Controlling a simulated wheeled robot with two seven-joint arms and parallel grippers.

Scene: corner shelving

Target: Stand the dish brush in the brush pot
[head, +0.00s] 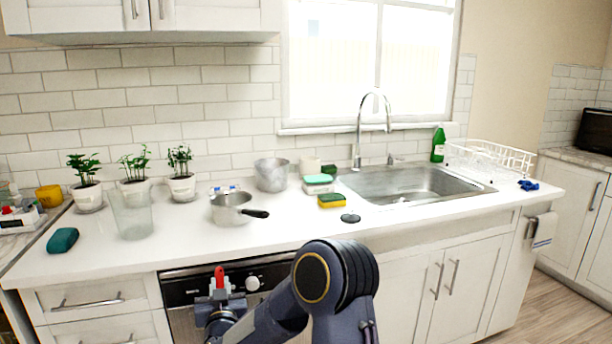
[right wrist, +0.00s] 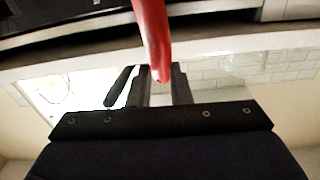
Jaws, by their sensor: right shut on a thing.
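My right gripper (head: 219,303) is low in front of the counter, before the black oven panel. It is shut on a slim red thing, likely the dish brush (head: 219,277); a red end sticks up above the fingers. In the right wrist view, the red piece (right wrist: 152,35) passes between the fingers (right wrist: 160,80); no bristles show. I cannot tell for sure which vessel is the brush pot. A grey round pot (head: 271,176) stands near the back wall, and a clear glass container (head: 131,215) stands at the left. My left gripper is not in view.
A saucepan (head: 231,210) with a black handle stands mid-counter. Potted plants (head: 133,188) line the wall. A teal block (head: 62,240) lies at left. The counter's front strip is mostly clear.

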